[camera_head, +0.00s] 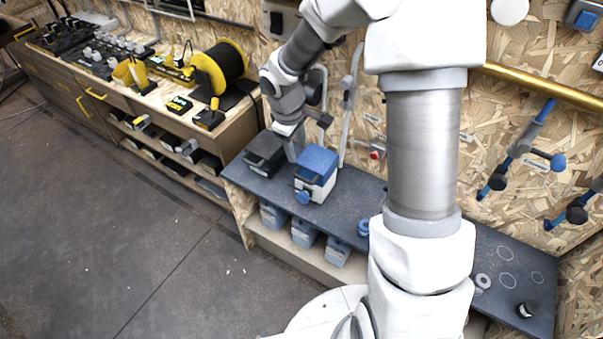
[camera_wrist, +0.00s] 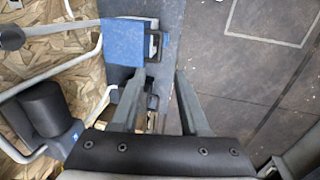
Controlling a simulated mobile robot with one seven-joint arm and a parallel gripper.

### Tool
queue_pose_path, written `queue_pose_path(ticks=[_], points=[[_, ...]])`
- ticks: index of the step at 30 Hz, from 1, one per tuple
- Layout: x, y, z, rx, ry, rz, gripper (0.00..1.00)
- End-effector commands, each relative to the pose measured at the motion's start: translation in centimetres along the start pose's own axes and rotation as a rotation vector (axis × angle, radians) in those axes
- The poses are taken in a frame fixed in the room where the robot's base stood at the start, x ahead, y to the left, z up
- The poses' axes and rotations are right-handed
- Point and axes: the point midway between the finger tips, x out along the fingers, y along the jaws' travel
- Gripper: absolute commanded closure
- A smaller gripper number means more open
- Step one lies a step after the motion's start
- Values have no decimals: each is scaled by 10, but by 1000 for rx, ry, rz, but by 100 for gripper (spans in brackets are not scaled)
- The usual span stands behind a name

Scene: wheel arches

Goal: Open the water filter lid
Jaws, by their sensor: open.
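A white box with a blue lid (camera_head: 317,161) and a round blue part on its front stands on the dark grey shelf top; it looks like the water filter. The lid appears closed. In the wrist view the blue lid (camera_wrist: 124,42) lies ahead of the fingers, with a black handle (camera_wrist: 154,46) at its right side. My gripper (camera_head: 294,149) is just left of the filter, low above the shelf, between it and a black box. In the wrist view my gripper (camera_wrist: 162,75) is open with nothing held. I cannot tell whether a fingertip touches anything.
The black box (camera_head: 265,152) stands close to the left of the filter. White pipes (camera_head: 349,100) run up the wall behind. Blue bins (camera_head: 304,232) sit below. The floor (camera_head: 130,210) in front is open.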

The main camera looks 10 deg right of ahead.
Motion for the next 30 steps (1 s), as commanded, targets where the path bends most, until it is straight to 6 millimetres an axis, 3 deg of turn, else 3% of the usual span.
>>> queue_pose_path(ticks=[3, 15, 21, 30], points=[[30, -2, 0, -2, -2, -4, 55], [111, -1, 0, 0, -1, -2, 55], [132, -1, 0, 1, 0, -1, 55], [136, 0, 0, 1, 1, 1, 55]])
